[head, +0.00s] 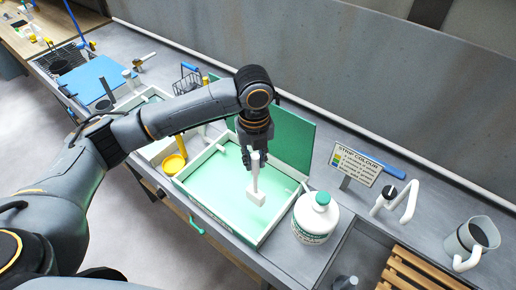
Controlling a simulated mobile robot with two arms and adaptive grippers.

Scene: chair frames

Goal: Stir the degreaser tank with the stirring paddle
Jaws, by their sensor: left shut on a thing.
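The degreaser tank (187,180) is a shallow white-rimmed box with pale green contents, in the middle of the head view. A green panel (289,135) stands upright at its back. My left gripper (255,154) is over the tank, pointing down, shut on the white stirring paddle (255,178). The paddle hangs nearly upright, with its block-shaped end low inside the tank. I cannot tell how deep that end sits. My right gripper is not in view.
A white bottle (314,222) with a green cap stands close to the tank's right side. A sign (354,163), a tap (398,200) and a grey jug (471,240) are further right. A yellow cup (174,164) is left of the tank. A wall runs behind the counter.

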